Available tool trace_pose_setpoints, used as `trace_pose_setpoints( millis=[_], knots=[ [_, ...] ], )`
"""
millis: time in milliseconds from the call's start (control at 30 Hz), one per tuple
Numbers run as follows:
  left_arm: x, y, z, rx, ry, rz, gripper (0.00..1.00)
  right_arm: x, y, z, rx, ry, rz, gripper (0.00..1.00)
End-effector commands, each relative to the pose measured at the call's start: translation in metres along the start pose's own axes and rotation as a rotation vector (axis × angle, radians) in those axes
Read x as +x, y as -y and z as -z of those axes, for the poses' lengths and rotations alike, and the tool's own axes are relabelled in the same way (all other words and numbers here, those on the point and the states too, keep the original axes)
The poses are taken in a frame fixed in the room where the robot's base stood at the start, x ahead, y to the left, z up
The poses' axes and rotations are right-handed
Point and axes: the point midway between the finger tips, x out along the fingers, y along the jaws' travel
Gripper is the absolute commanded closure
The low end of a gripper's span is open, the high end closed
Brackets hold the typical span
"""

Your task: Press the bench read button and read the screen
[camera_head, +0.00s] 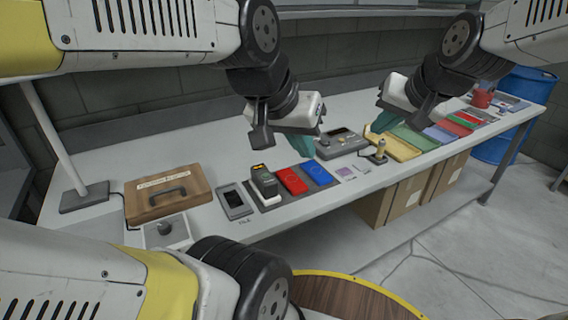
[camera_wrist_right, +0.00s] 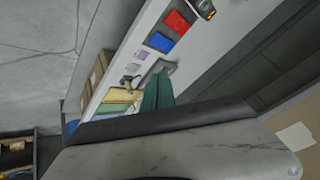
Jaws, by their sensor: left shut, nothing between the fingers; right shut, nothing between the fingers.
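A grey bench unit (camera_head: 342,143) with a small dark display and controls lies on the bench between my two grippers; I cannot read its display or single out the read button. It also shows partly in the right wrist view (camera_wrist_right: 162,67), beside the teal fingers. My left gripper (camera_head: 303,146) is shut and empty, above the bench just left of the unit. My right gripper (camera_head: 381,124) is shut and empty, above the bench to the unit's right; its fingers show in the right wrist view (camera_wrist_right: 157,92). I cannot tell whether either touches anything.
A handheld device (camera_head: 265,184) with a lit display stands beside red (camera_head: 291,181) and blue (camera_head: 317,173) panels. A dark-screened slab (camera_head: 235,204) and wooden case (camera_head: 168,192) lie left. A small brass-topped stand (camera_head: 379,153) and coloured trays (camera_head: 400,146) lie right. A blue barrel (camera_head: 512,112) stands beyond.

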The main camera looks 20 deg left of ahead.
Motion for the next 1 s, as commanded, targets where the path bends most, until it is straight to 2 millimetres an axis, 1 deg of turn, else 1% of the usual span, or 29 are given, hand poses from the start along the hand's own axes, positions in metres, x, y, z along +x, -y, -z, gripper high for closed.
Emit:
trace_pose_setpoints(
  millis=[33, 67, 100, 167, 200, 300, 400, 500, 600, 700, 1000],
  knots=[
    [0.000, 0.000, 0.000, 0.000, 0.000, 0.000, 1.00, 0.029, 0.026, 0.005, -0.007, 0.016, 0.032, 1.00],
    [0.000, 0.000, 0.000, 0.000, 0.000, 0.000, 1.00, 0.044, 0.041, 0.009, -0.005, 0.016, 0.050, 1.00],
    [0.000, 0.000, 0.000, 0.000, 0.000, 0.000, 1.00, 0.064, 0.061, 0.012, -0.004, 0.017, 0.073, 1.00],
    [0.000, 0.000, 0.000, 0.000, 0.000, 0.000, 1.00, 0.093, 0.091, 0.013, 0.001, 0.021, 0.106, 1.00],
    [0.000, 0.000, 0.000, 0.000, 0.000, 0.000, 1.00, 0.111, 0.111, 0.012, 0.005, 0.022, 0.126, 1.00],
    [0.000, 0.000, 0.000, 0.000, 0.000, 0.000, 1.00, 0.152, 0.153, 0.002, 0.016, 0.029, 0.167, 1.00],
    [0.000, 0.000, 0.000, 0.000, 0.000, 0.000, 1.00, 0.183, 0.185, -0.010, 0.026, 0.034, 0.196, 1.00],
    [0.000, 0.000, 0.000, 0.000, 0.000, 0.000, 1.00, 0.203, 0.205, -0.020, 0.034, 0.037, 0.215, 1.00],
    [0.000, 0.000, 0.000, 0.000, 0.000, 0.000, 1.00, 0.213, 0.216, -0.026, 0.038, 0.038, 0.225, 1.00],
    [0.000, 0.000, 0.000, 0.000, 0.000, 0.000, 1.00, 0.216, 0.219, -0.028, 0.041, 0.038, 0.228, 1.00],
    [0.000, 0.000, 0.000, 0.000, 0.000, 0.000, 1.00, 0.216, 0.219, -0.028, 0.041, 0.038, 0.227, 1.00]
  ],
)
